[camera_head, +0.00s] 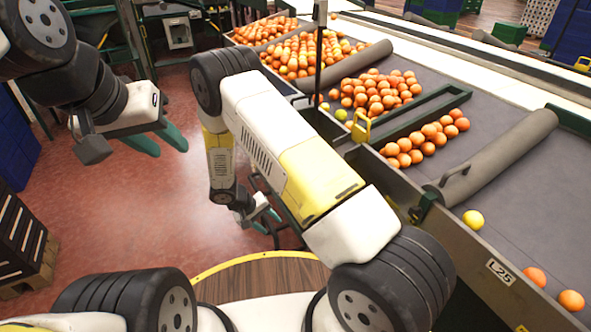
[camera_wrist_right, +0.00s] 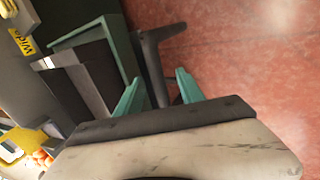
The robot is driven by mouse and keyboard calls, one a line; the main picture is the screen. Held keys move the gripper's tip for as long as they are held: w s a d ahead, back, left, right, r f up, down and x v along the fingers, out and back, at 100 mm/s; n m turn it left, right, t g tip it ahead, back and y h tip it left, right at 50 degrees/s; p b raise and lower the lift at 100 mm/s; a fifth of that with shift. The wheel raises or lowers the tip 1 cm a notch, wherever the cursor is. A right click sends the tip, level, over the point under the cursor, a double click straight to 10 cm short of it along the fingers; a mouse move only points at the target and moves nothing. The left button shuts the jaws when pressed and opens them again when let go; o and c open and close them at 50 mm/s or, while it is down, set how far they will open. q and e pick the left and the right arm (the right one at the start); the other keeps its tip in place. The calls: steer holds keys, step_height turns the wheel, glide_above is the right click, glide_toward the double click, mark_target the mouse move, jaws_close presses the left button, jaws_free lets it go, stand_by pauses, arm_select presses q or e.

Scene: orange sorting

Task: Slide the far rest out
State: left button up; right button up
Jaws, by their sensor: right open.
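A dark grey bar with a crosspiece (camera_wrist_right: 155,62) shows in the right wrist view, standing out beside a green-framed dark panel (camera_wrist_right: 85,70). It may be the far rest, but I cannot tell for sure. My right gripper (camera_wrist_right: 161,92) is open, its two green fingers on either side of the bar in the picture. I cannot tell whether they touch it. In the head view my right gripper (camera_head: 262,213) is low by the conveyor's side, partly hidden by my arm. My left gripper (camera_head: 165,146) is open and empty above the red floor.
The sorting conveyor (camera_head: 490,262) runs along the right, with piles of oranges (camera_head: 375,92), grey rollers (camera_head: 500,155) and a yellow-handled part (camera_head: 361,128). Dark crates (camera_head: 18,240) stand at the lower left. The red floor (camera_head: 170,210) between is clear.

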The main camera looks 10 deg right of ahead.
steer(key=shift+c, duration=0.3)
jaws_close()
steer(key=s+a, duration=0.3)
steer(key=a, duration=0.8)
steer(key=shift+s, duration=0.35)
steer(key=shift+o, duration=1.3)
jaws_free()
steer(key=shift+a, duration=0.1)
step_height(320, 180, up, 7)
